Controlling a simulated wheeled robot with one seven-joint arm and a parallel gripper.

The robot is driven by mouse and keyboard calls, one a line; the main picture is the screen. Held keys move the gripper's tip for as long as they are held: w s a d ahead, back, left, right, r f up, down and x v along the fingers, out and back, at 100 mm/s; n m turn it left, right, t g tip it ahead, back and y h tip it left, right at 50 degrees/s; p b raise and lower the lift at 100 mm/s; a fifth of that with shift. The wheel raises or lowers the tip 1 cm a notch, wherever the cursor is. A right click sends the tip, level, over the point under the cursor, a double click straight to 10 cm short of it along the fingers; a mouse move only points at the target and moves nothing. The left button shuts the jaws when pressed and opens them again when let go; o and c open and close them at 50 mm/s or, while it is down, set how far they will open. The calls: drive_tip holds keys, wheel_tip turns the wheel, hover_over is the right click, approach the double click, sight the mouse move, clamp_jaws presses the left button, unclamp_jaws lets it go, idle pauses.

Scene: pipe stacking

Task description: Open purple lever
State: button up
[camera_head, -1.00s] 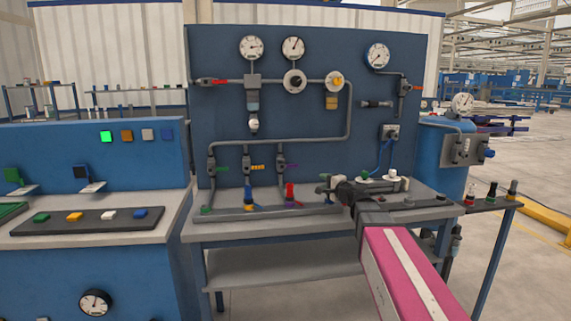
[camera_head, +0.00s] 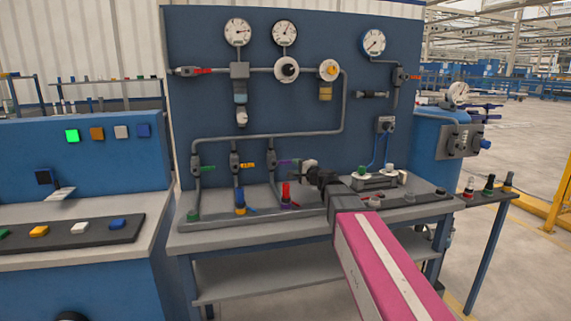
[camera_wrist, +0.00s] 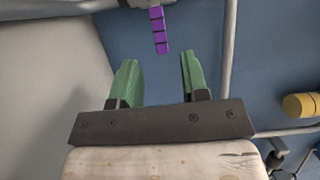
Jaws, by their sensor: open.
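The purple lever (camera_head: 284,162) sits on the right one of three vertical pipes on the blue panel, sticking out to the right, partly hidden by my gripper. In the wrist view the purple lever (camera_wrist: 159,30) is a ribbed handle just beyond the fingertips, in line with the gap between them. My gripper (camera_wrist: 157,65) is open with green fingers and nothing between them. In the head view my gripper (camera_head: 308,171) is just right of the lever, with its fingers hard to make out. The lever and fingers appear apart.
A red-handled valve (camera_head: 286,193) stands below the purple lever. Grey pipes run close around it. A yellow cylinder (camera_wrist: 300,105) is at the right in the wrist view.

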sight(287, 163)
drive_tip(key=x, duration=0.7)
drive_tip(key=shift+w+a, duration=0.2)
drive_tip(key=shift+w, duration=0.1)
clamp_jaws()
